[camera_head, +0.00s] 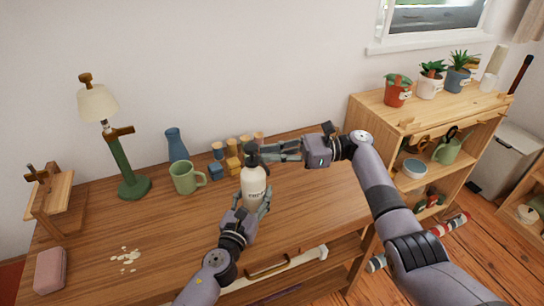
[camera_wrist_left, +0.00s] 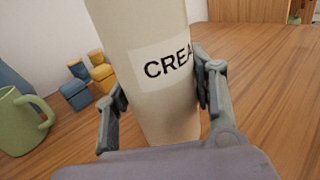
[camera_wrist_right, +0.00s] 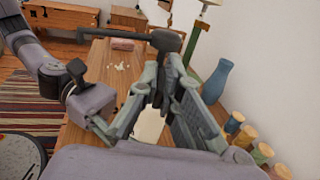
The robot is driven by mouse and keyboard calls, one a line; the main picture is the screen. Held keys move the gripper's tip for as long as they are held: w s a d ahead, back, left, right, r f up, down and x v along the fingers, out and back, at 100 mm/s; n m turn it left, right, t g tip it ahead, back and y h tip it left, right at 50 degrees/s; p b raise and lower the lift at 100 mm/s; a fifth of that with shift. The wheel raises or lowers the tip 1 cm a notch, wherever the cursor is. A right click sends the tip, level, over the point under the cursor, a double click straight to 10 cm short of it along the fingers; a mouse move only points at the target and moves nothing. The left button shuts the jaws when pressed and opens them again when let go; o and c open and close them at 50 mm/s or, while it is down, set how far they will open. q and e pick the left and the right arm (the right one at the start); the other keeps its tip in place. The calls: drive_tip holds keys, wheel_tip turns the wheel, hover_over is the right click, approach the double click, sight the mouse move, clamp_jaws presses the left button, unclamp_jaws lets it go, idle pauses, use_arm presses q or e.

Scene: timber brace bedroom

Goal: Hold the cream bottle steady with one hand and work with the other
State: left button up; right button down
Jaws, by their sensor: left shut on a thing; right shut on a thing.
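The cream bottle (camera_head: 254,183) stands upright on the wooden table, with a dark pump top (camera_head: 251,158). In the left wrist view its body and label (camera_wrist_left: 160,65) fill the middle. My left gripper (camera_head: 257,200) is shut around the bottle's body from the front, one finger on each side (camera_wrist_left: 155,100). My right gripper (camera_head: 262,152) reaches in from the right and is shut on the pump top. In the right wrist view the dark pump (camera_wrist_right: 165,50) sits between its fingers (camera_wrist_right: 170,95), with the pale bottle below, mostly hidden.
A green mug (camera_head: 184,178), blue vase (camera_head: 177,145) and small blue and yellow items (camera_head: 233,163) stand behind the bottle. A green lamp (camera_head: 124,165) is at left. Pale crumbs (camera_head: 125,259) and a pink block (camera_head: 50,270) lie front left. The table right of the bottle is clear.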

drive_tip(key=shift+w+f+n+g, duration=0.2)
drive_tip(key=shift+w+n+g, duration=0.1)
drive_tip(key=shift+g, duration=0.2)
drive_tip(key=shift+s+g, duration=0.15)
drive_tip(key=shift+g, duration=0.15)
drive_tip(key=c, duration=1.8)
unclamp_jaws()
drive_tip(key=shift+r, duration=0.1)
drive_tip(key=shift+o, duration=0.2)
drive_tip(key=shift+r, duration=0.1)
wheel_tip(320, 180, up, 10)
drive_tip(key=shift+f, duration=0.1)
